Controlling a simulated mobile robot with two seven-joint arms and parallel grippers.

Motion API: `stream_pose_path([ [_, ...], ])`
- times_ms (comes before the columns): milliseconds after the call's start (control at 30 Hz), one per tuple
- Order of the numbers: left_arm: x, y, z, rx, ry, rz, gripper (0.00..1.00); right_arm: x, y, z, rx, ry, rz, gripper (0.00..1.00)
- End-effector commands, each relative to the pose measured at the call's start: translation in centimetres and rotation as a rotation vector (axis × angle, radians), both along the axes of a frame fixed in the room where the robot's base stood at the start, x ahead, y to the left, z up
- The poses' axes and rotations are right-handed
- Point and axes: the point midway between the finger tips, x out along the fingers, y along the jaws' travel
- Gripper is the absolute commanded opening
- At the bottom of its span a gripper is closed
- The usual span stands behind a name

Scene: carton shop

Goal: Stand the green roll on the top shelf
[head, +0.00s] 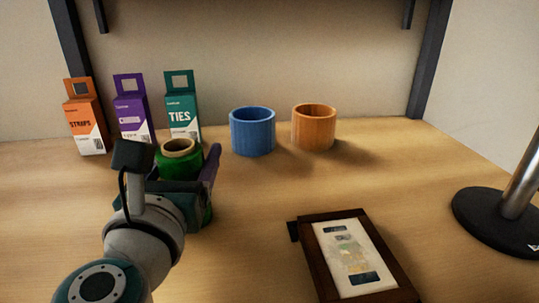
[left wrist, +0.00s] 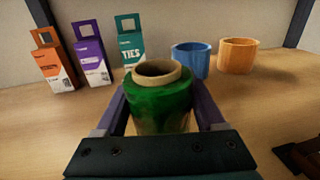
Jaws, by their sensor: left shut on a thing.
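The green roll (head: 181,160) has a tan cardboard core and stands upright between the fingers of my left gripper (head: 188,172). In the left wrist view the roll (left wrist: 160,102) is seen between both fingers of the gripper (left wrist: 160,112), which is shut on it. The roll is at or just above the wooden worktop; I cannot tell if its base touches. The top shelf's surface is not in view; only dark uprights (head: 432,60) and brackets show at the back. My right gripper is not in view.
Orange (head: 85,120), purple (head: 134,112) and teal (head: 183,110) cartons stand behind the roll. A blue ring (head: 252,133) and an orange ring (head: 314,128) stand right of them. A dark framed panel (head: 387,289) lies in front, and a round black stand base (head: 495,222) is at right. The worktop between is clear.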

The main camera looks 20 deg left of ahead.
Motion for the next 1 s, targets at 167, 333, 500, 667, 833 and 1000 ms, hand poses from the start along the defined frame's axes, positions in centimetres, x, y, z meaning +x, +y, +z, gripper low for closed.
stream_pose_path([
  [167,0.0,0.0,0.0,0.000,0.000,0.000,0.10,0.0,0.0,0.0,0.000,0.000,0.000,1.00],
  [333,0.0,0.0,0.1,0.000,-0.002,0.000,0.00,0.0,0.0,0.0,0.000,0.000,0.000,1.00],
  [500,0.0,0.0,0.2,-0.001,-0.001,0.000,0.00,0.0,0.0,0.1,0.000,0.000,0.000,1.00],
  [667,0.0,0.0,1.4,-0.001,-0.003,0.001,0.00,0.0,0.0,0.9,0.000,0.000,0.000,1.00],
  [833,0.0,0.0,4.6,-0.004,-0.004,0.002,0.00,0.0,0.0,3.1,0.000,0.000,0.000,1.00],
  [1000,0.0,0.0,10.0,-0.005,-0.005,0.001,0.00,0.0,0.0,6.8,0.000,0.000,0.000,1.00],
])
